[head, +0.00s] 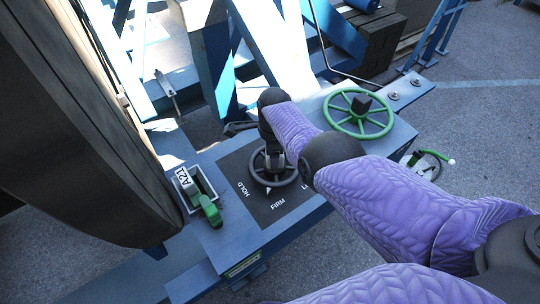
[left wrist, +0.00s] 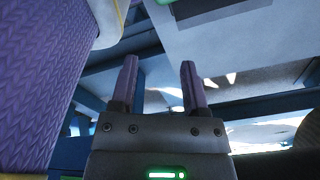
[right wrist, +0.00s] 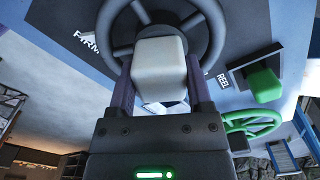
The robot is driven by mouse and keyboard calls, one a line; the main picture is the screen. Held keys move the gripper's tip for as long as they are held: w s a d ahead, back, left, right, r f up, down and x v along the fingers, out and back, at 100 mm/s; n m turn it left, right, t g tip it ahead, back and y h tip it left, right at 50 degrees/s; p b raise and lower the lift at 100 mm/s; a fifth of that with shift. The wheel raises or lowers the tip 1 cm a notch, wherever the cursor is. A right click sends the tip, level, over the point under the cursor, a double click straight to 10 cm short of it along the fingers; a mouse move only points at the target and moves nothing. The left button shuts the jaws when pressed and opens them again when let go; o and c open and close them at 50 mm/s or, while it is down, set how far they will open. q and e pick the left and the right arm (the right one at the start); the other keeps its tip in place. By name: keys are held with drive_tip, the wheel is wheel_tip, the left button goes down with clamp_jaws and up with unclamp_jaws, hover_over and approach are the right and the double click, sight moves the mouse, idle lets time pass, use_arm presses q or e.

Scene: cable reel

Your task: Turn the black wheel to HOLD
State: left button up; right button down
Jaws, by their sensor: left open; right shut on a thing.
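The black wheel (head: 286,180) sits on a dark plate (head: 241,172) lettered HOLD, FIRM and a partly hidden word starting with L. A small white pointer at the wheel's near edge points toward FIRM. My right gripper (head: 273,158) is over the wheel's middle, coming down from above. In the right wrist view, my right gripper (right wrist: 161,75) is shut on a pale grey block (right wrist: 160,65) at the wheel's hub, with the black wheel (right wrist: 213,30) around it. My left gripper (left wrist: 159,75) is open and empty in the left wrist view, and is out of the head view.
A green wheel (head: 358,130) stands right of the plate. A green lever (head: 208,209) by a tag marked A21 (head: 183,177) is on the left. A big dark reel (head: 75,130) fills the left side. Blue frame beams rise behind. Open pavement (head: 480,120) lies right.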

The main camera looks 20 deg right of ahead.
drive_tip(key=m, duration=0.4)
drive_tip(key=shift+w, duration=0.1)
use_arm(q)
drive_tip(key=shift+d+f, duration=0.1)
drive_tip(key=shift+f, duration=0.15)
use_arm(e)
drive_tip(key=shift+m, duration=2.4)
use_arm(q)
drive_tip(key=shift+b, duration=0.3)
use_arm(e)
unclamp_jaws()
drive_tip(key=shift+d, duration=0.1)
wheel_tip(320, 180, up, 6)
drive_tip(key=p, duration=0.4)
wheel_tip(320, 180, up, 4)
drive_tip(key=shift+p, duration=0.75)
use_arm(q)
wheel_tip(320, 180, up, 5)
drive_tip(key=shift+r, duration=0.15)
